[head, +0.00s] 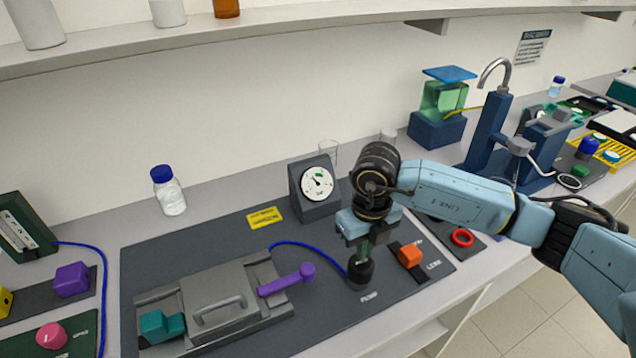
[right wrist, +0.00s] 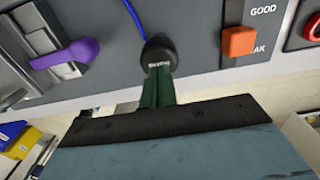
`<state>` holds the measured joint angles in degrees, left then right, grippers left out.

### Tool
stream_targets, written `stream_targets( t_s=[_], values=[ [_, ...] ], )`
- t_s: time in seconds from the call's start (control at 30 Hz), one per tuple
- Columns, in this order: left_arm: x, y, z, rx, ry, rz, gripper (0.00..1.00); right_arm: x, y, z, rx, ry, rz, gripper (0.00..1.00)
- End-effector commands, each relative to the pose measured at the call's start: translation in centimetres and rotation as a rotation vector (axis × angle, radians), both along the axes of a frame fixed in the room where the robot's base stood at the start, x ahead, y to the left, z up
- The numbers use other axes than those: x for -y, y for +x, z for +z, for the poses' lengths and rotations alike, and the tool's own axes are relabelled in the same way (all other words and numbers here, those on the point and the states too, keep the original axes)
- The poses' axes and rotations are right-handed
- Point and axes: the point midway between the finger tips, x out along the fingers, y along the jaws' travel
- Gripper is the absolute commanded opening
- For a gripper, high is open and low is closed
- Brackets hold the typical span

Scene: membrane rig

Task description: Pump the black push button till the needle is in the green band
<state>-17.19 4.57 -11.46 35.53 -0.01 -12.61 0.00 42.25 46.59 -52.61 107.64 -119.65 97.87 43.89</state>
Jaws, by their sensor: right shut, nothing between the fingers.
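The black push button (head: 360,273) stands on the dark panel by the PUMP label. It also shows in the right wrist view (right wrist: 157,50). My right gripper (head: 363,255) points down with its fingers shut and empty. Its fingertips (right wrist: 158,68) are at the top of the button; I cannot tell whether they press on it. The gauge (head: 301,205) stands behind, with a white dial (head: 317,184) and a small green band (head: 319,175) near its top. The needle is small and dark; I cannot tell whether it lies in the band. My left gripper is out of view.
A blue tube runs from the button to a grey lidded unit (head: 215,291) with a purple lever (head: 287,279). An orange block (head: 410,255) sits right of the button, and a red ring (head: 462,238) beyond it. A yellow label (head: 265,217) lies left of the gauge.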

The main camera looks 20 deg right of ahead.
Motion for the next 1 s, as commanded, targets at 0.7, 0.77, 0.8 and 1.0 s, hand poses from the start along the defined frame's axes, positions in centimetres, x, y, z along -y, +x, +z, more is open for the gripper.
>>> stream_targets(
  t_s=[0.7, 0.77, 0.8, 1.0],
  values=[
    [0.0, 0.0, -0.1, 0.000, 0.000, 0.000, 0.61, 0.0, 0.0, -0.1, 0.001, 0.001, 0.000, 0.00],
    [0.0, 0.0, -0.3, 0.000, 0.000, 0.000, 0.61, 0.0, 0.0, -0.3, 0.001, 0.001, 0.000, 0.00],
    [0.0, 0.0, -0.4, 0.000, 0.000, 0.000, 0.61, 0.0, 0.0, -0.5, 0.001, 0.000, 0.000, 0.00],
    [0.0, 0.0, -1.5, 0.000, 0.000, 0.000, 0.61, 0.0, 0.0, -1.8, 0.001, 0.000, 0.000, 0.00]
  ],
)
